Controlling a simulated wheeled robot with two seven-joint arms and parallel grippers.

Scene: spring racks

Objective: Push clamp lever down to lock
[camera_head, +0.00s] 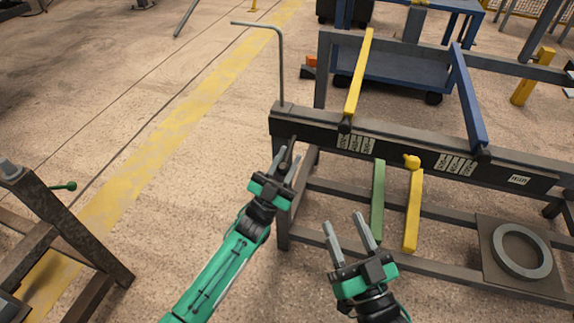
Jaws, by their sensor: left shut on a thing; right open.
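My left gripper (287,158) is at the left end of the dark rack beam (310,122), with its fingers closed around a small dark part that is mostly hidden between them. I cannot tell whether this part is the clamp lever. A yellow lever (359,75) and a blue lever (468,98) stand up at a tilt from the beam. A green bar (377,200) and a yellow bar with a round knob (413,210) hang below it. My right gripper (350,233) is open and empty in front of the rack, apart from the bars.
A grey bent rod (281,70) rises from the beam's left end. A metal ring on a plate (486,250) is at the lower right. A blue cart (400,68) stands behind. A steel frame (75,225) is at left, with open floor between.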

